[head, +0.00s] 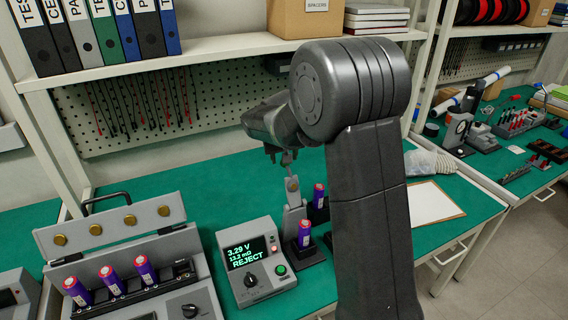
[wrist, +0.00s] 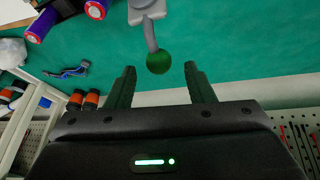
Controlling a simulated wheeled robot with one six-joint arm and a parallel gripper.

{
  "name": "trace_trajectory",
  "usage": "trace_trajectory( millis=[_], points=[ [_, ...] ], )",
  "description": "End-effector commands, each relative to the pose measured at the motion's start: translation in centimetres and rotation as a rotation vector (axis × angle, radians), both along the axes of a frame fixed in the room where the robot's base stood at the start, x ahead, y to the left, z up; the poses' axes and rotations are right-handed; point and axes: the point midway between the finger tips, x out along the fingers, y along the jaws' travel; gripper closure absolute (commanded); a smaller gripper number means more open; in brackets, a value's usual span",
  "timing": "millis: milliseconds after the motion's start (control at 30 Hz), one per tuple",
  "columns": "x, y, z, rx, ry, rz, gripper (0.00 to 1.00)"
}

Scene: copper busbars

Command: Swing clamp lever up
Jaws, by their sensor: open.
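The clamp lever (wrist: 150,33) is a thin grey rod with a green ball knob (wrist: 158,62) at its end, in the wrist view. My gripper (wrist: 159,72) is open, one dark finger on each side of the knob. The knob lies between the fingertips or just past them, with gaps on both sides. The clamp (head: 293,220), a grey upright with a gold disc, stands behind a purple cell (head: 304,236).
A tester (head: 256,266) reading "3.29 V" and "REJECT" stands left of the clamp. A lidded grey fixture (head: 128,262) with three purple cells is further left. Another purple cell (head: 319,196) stands behind the clamped one. The green bench (head: 190,205) is clear behind the tester.

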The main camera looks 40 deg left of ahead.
Motion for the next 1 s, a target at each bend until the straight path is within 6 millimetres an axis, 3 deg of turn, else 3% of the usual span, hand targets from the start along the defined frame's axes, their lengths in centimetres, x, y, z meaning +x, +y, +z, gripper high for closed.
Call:
trace_trajectory(
  millis=[200,400,600,1000],
  points=[
    [-1.7,-1.3,4.5,0.003,-0.002,0.002,0.52],
    [-2.7,-2.1,7.3,0.001,0.0,0.001,0.52],
    [-3.1,-2.4,8.3,-0.001,0.001,0.001,0.52],
    [-2.9,-2.4,7.9,-0.002,0.001,0.001,0.52]
  ],
)
